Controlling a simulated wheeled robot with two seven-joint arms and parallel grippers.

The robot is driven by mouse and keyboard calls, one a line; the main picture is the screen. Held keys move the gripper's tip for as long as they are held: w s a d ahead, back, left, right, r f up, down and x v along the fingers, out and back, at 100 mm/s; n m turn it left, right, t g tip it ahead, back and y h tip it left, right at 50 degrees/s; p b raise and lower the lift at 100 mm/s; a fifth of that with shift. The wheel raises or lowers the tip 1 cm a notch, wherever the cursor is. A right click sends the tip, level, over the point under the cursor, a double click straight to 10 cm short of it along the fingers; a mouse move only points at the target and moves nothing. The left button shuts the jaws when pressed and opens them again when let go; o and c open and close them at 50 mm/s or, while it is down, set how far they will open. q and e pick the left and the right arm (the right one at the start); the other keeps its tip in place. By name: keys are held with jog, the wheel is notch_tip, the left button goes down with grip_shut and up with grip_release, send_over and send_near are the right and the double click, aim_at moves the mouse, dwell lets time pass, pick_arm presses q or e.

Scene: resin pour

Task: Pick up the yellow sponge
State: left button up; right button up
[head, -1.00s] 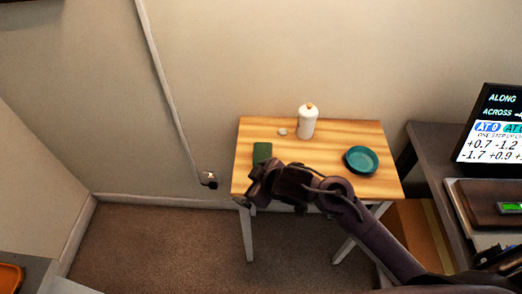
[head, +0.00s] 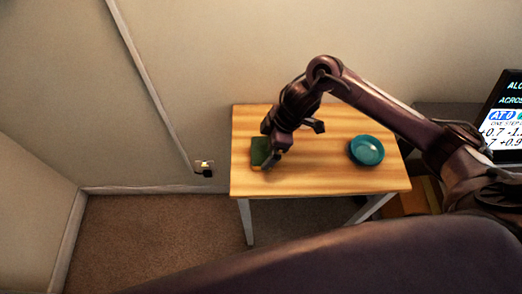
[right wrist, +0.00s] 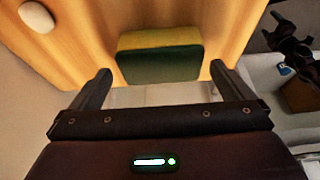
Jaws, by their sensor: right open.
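The sponge (head: 259,151) lies on the left part of the wooden table, its dark green face showing in the head view. In the right wrist view the sponge (right wrist: 160,58) shows a yellow strip and a dark green face. My right gripper (head: 271,155) is low over the sponge's right edge in the head view and hides part of it. In the right wrist view its two fingers (right wrist: 160,72) stand wide apart, one toward each side of the sponge, with nothing between them. My left gripper cannot be made out for sure; a dark jointed shape at the right wrist view's right edge may be it.
The wooden table (head: 330,183) also holds a teal dish (head: 366,150) at its right. A pale rounded object (right wrist: 36,16) shows in the right wrist view. A screen (head: 503,120) stands at the far right.

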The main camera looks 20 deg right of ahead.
aim_at(262, 150)
jog(key=x, duration=0.3)
jog(key=shift+a, duration=0.2)
jog(key=shift+f, duration=0.15)
pick_arm(q)
jog(key=shift+w+d+r, duration=0.15)
jog(key=shift+w+r, duration=0.1)
jog(key=shift+w, duration=0.6)
pick_arm(e)
jog(key=c, duration=0.8)
pick_arm(q)
notch_tip(262, 150, up, 4)
jog(key=p, duration=0.3)
jog(key=shift+f+p, duration=0.2)
jog(key=shift+p, duration=0.1)
pick_arm(e)
notch_tip(262, 150, up, 20)
